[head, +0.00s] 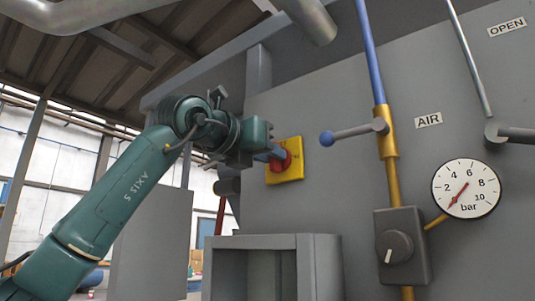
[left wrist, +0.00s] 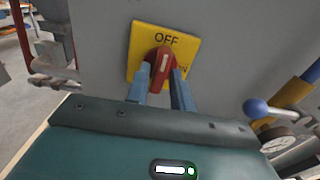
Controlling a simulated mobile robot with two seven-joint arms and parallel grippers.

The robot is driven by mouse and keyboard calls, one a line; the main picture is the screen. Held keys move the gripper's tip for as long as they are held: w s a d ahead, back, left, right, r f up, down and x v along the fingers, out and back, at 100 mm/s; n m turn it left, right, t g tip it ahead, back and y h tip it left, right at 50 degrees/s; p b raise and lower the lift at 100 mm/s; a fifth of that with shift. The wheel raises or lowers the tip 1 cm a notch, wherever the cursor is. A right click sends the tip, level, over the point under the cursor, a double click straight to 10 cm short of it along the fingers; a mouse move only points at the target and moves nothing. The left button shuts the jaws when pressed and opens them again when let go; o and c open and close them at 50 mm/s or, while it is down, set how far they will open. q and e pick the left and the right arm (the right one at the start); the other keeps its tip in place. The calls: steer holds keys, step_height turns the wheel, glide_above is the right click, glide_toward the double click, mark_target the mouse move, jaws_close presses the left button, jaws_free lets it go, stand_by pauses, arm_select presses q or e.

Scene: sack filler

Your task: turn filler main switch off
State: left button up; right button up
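The main switch is a red rotary knob (left wrist: 160,62) on a yellow plate (left wrist: 139,46) fixed to the grey machine wall. The plate reads OFF at the top in the left wrist view, and ON is partly covered at the lower right. The knob's white mark runs nearly upright there, toward OFF. In the head view the yellow plate (head: 285,174) shows the knob (head: 286,160) partly behind my left gripper (head: 275,154). Its two blue-grey fingers (left wrist: 162,82) lie on either side of the knob's handle and appear to touch it. My right gripper is not in view.
Right of the switch are a blue-balled lever (head: 327,138) on the AIR pipe (head: 389,149), a pressure gauge (head: 466,188) and a grey regulator knob (head: 394,248). A grey open-fronted box (head: 318,262) stands below the switch.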

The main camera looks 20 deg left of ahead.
arm_select(q)
steer(key=shift+o, duration=1.2)
steer(key=v, duration=1.3)
steer(key=shift+b, duration=0.45)
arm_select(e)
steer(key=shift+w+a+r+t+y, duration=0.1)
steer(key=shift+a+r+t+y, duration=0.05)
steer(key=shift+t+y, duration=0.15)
